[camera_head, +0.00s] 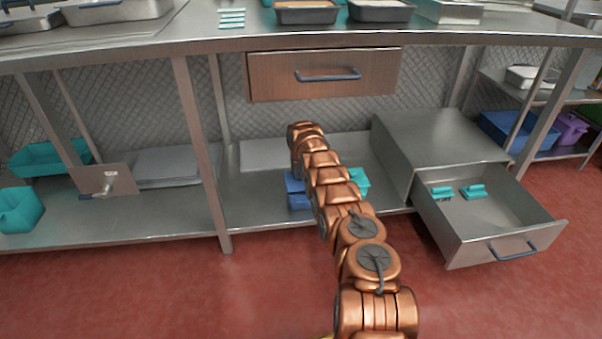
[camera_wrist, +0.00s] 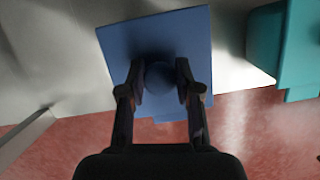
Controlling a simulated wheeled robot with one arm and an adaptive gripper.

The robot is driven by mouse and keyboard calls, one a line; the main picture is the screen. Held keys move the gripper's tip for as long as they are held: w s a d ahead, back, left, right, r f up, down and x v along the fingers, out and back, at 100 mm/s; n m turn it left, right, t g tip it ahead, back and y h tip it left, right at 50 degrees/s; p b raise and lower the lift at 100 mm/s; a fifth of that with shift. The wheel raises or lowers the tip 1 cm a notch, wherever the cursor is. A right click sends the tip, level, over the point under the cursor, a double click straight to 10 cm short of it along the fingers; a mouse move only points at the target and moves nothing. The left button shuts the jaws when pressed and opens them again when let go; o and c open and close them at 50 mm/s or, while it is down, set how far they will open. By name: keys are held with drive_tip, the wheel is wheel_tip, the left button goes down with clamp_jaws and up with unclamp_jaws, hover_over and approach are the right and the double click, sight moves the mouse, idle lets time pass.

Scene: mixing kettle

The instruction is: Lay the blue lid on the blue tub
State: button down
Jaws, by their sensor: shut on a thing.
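The blue lid (camera_wrist: 160,35) is a flat square with a round knob in the wrist view. My gripper (camera_wrist: 159,76) is shut on that knob, one finger on each side. In the head view my arm hides the gripper and most of the blue pieces. An upper blue patch, seemingly the lid (camera_head: 293,183), shows left of my arm over the lower shelf. A lower blue patch, seemingly the blue tub (camera_head: 299,202), shows just below it. I cannot tell whether lid and tub touch. In the wrist view the lid hides what is under it.
A teal container (camera_wrist: 265,45) stands close to the right of the lid; it also shows in the head view (camera_head: 360,181). The metal shelf (camera_head: 255,205) is bare to the left. An open drawer (camera_head: 490,215) with teal items juts out at right. A closed drawer (camera_head: 300,75) hangs above.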

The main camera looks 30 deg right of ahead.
drive_tip(key=shift+f, duration=0.75)
idle(0.3)
drive_tip(key=c, duration=0.7)
unclamp_jaws()
drive_tip(key=o, duration=0.5)
drive_tip(key=shift+c, duration=0.2)
drive_tip(key=shift+p+v, duration=0.9)
drive_tip(key=shift+v, duration=0.2)
drive_tip(key=shift+p+v, duration=1.9)
drive_tip(key=shift+v, duration=0.5)
drive_tip(key=shift+s+d, duration=0.1)
